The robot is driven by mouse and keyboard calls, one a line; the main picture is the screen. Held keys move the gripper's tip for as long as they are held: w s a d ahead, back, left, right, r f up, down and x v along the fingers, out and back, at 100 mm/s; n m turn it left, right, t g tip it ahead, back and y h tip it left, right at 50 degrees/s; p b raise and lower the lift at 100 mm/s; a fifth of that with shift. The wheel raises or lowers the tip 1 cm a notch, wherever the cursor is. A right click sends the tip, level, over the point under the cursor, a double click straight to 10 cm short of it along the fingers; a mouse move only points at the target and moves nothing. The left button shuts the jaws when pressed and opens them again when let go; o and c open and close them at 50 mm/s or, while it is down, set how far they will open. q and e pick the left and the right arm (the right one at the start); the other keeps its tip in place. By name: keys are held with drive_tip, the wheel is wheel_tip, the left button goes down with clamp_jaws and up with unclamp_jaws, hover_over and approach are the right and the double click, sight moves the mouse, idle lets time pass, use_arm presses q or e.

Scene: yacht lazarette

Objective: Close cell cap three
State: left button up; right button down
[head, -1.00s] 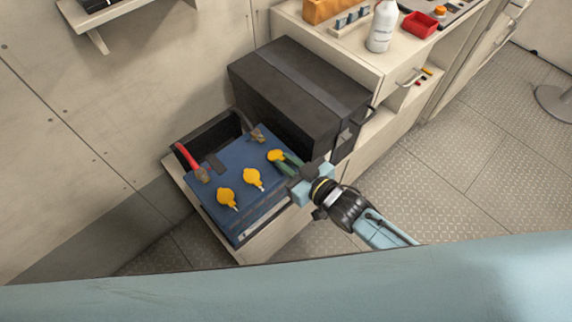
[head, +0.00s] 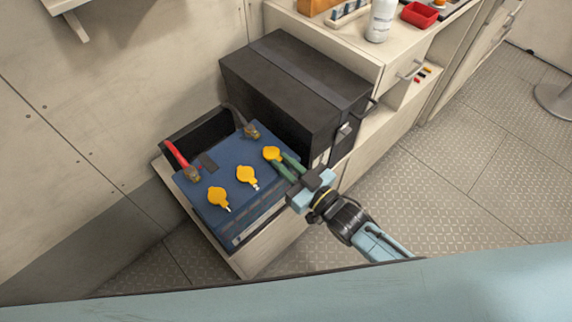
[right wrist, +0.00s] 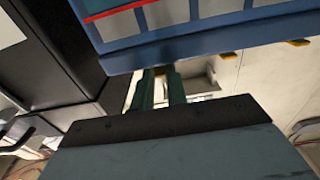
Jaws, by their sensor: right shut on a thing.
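A blue battery box (head: 232,165) sits on a low ledge, with three yellow cell caps on its top. The near-left cap (head: 218,198) and the middle cap (head: 247,175) stand clear of any gripper. The third yellow cap (head: 272,153) is at the right edge of the row. My right gripper (head: 286,163) reaches in from the right, its green fingers shut on that cap. How far the cap is turned or seated is hidden. My left gripper is out of view.
A large black case (head: 297,85) stands right behind the battery. A red-ended cable (head: 180,160) and a dark cable clamp (head: 250,130) sit on the battery top. A cabinet with a white bottle (head: 381,20) is at the upper right.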

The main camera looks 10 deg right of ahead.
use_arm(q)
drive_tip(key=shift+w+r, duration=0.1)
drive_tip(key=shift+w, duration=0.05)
use_arm(e)
drive_tip(key=shift+r, duration=0.1)
drive_tip(key=c, duration=1.4)
unclamp_jaws()
drive_tip(key=shift+w+a, duration=0.1)
